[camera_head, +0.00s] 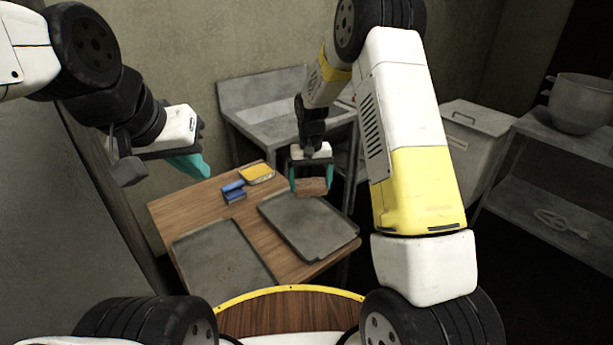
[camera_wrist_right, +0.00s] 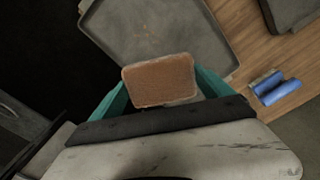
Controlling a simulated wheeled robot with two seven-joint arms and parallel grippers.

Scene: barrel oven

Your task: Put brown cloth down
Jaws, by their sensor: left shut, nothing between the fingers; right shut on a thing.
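The brown cloth (camera_head: 311,186) is a small brown block-like pad with a paler edge. My right gripper (camera_head: 310,180) is shut on it and holds it by two teal fingers over the far right part of the wooden table (camera_head: 180,211). In the right wrist view the brown cloth (camera_wrist_right: 159,80) sits between the fingertips, in front of a grey tray (camera_wrist_right: 165,30). I cannot tell its exact height above that tray. My left gripper (camera_head: 195,166) is shut and empty, in the air left of the table.
Two grey trays, a right one (camera_head: 308,232) and a left one (camera_head: 215,262), lie on the table. A yellow sponge-like item (camera_head: 257,174) and blue items (camera_head: 233,192) lie near its back edge. A metal sink (camera_head: 275,112) stands behind; a shelf with a pot (camera_head: 580,103) stands at right.

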